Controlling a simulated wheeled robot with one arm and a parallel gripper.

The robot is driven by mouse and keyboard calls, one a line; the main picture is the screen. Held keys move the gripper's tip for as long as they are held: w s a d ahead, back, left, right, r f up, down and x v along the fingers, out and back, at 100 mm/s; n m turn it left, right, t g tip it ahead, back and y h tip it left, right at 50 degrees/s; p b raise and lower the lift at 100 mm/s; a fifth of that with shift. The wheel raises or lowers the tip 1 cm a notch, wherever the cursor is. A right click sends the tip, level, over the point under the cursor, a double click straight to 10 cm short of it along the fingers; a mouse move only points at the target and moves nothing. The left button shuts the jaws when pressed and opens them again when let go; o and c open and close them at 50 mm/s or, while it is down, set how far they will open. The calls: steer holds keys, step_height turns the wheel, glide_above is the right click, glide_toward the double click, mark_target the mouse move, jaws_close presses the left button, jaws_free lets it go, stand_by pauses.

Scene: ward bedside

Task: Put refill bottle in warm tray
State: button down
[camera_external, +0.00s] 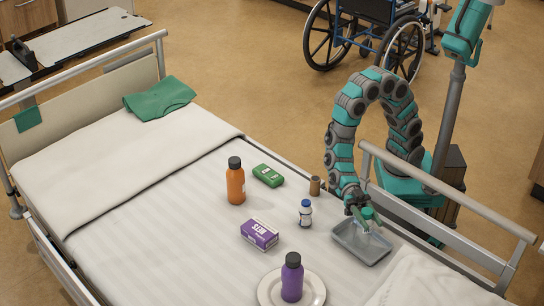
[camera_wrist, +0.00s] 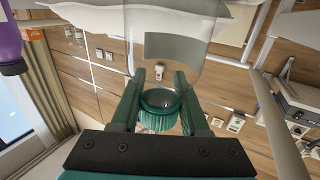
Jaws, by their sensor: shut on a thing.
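My gripper (camera_external: 358,207) is shut on a clear bottle with a green ribbed cap, which I take as the refill bottle (camera_external: 374,227). In the wrist view, my two fingers (camera_wrist: 159,88) stand on either side of its cap and neck, and the see-through body of the bottle (camera_wrist: 172,45) extends away from them. The grey tray (camera_external: 349,255) lies on the bed near the right rail. The bottle is over or inside the tray; I cannot tell whether it touches the tray floor.
A purple bottle (camera_external: 291,280) stands on a white plate (camera_external: 266,290). The bed rail (camera_external: 450,219) is close.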

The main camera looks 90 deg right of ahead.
steer(key=shift+f, duration=0.2)
steer(key=shift+c, duration=2)
jaws_free()
steer(key=shift+r, duration=0.1)
steer(key=shift+r, duration=0.15)
steer(key=v, duration=1.2)
